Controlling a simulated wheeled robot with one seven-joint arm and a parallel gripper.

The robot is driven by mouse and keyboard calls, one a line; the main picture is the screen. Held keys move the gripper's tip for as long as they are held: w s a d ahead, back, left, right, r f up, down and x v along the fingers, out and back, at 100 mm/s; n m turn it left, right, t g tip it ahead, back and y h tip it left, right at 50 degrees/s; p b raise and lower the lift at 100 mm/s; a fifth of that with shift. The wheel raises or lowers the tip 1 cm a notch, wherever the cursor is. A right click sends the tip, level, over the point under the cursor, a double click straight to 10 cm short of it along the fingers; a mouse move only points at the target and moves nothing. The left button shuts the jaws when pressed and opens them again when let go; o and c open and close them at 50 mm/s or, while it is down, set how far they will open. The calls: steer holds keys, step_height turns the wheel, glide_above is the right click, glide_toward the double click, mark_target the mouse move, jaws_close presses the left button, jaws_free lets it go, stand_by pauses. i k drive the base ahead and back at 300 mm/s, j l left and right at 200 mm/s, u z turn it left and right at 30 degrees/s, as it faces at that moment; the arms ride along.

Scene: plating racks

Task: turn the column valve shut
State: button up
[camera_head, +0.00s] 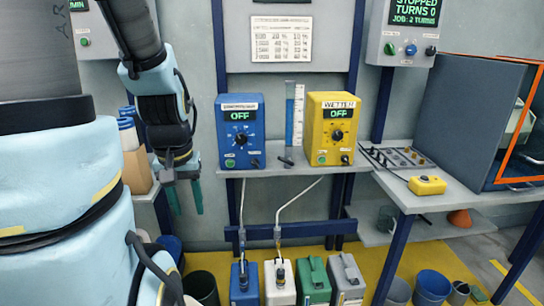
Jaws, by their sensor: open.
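A clear graduated column (294,115) with blue liquid stands on the shelf between a blue box and a yellow box. A small dark fitting (286,161) lies at the column's foot; it may be the valve, but it is too small to tell how it is turned. My gripper (185,198) hangs at the left, pointing down, with its two teal fingers apart and nothing between them. It is left of the blue box and lower than the shelf top, well apart from the column.
The blue box (240,132) and yellow box (333,130) both read OFF and flank the column closely. Hoses run down to several jugs on the floor. A grey shelf (265,171) carries the boxes. A yellow button box (427,185) sits on the right table.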

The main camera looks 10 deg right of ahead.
mark_target(288, 161)
steer(key=l, duration=0.15)
steer(key=i+l+u, duration=0.1)
steer(key=u, duration=0.35)
steer(key=l+u, duration=0.45)
steer(key=j+u, duration=0.1)
steer(key=u, duration=0.55)
steer(key=i+l, duration=0.05)
